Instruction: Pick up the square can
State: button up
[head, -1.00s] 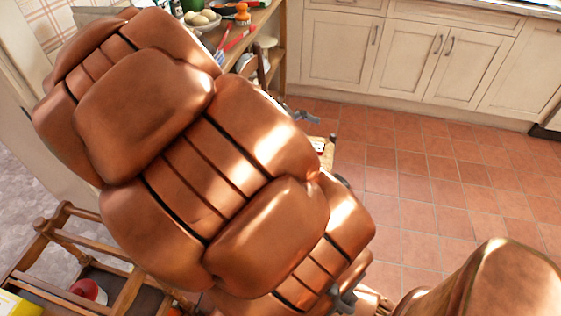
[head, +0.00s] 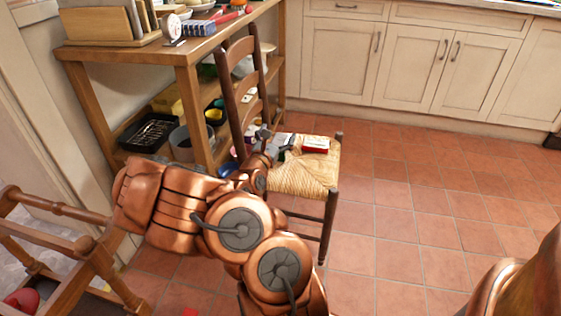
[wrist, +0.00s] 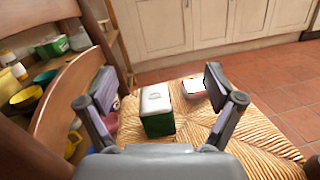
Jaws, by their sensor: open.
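The square can (wrist: 158,112) is a green box-like can with a whitish top. It stands on the woven straw seat of a wooden chair (head: 312,181). In the wrist view it lies ahead of and between the two fingers of my gripper (wrist: 160,92), which is open and empty. In the head view my gripper (head: 276,141) is above the seat near the chair back. The can (head: 284,155) is small there and partly hidden by the gripper.
A red and white box (head: 316,145) lies on the seat, right of the can; it also shows in the wrist view (wrist: 193,88). The chair's slatted back (head: 232,95) rises close on the left. A wooden shelf table (head: 180,57) with several items stands behind. Tiled floor is clear on the right.

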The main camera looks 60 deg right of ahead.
aim_at(279, 140)
jog(key=f+n, duration=0.1)
jog(key=f, duration=0.2)
jog(key=w+f+y+b, duration=0.1)
jog(key=f, duration=0.1)
jog(key=f+n+t, duration=0.1)
jog(key=f, duration=0.2)
jog(key=shift+w+d+f+n+y, duration=0.15)
jog(key=shift+w+f+n+y, duration=0.15)
jog(key=shift+f, duration=0.05)
jog(key=shift+w+d+f+t+b, duration=0.1)
jog(key=shift+f+t+b, duration=0.15)
jog(key=shift+t+b, duration=0.1)
jog(key=shift+b+x, duration=0.4)
jog(key=shift+x, duration=0.7)
jog(key=shift+w+d+b, duration=0.15)
jog(key=shift+d+b, duration=0.2)
jog(key=b+x, duration=0.2)
jog(key=x, duration=0.1)
jog(key=shift+w+d+f, duration=0.1)
jog(key=shift+w+d, duration=0.05)
jog(key=shift+w+d+b, duration=0.2)
jog(key=shift+d+b, duration=0.15)
jog(key=shift+d, duration=0.2)
jog(key=shift+c, duration=0.2)
jog(key=c, duration=1.5)
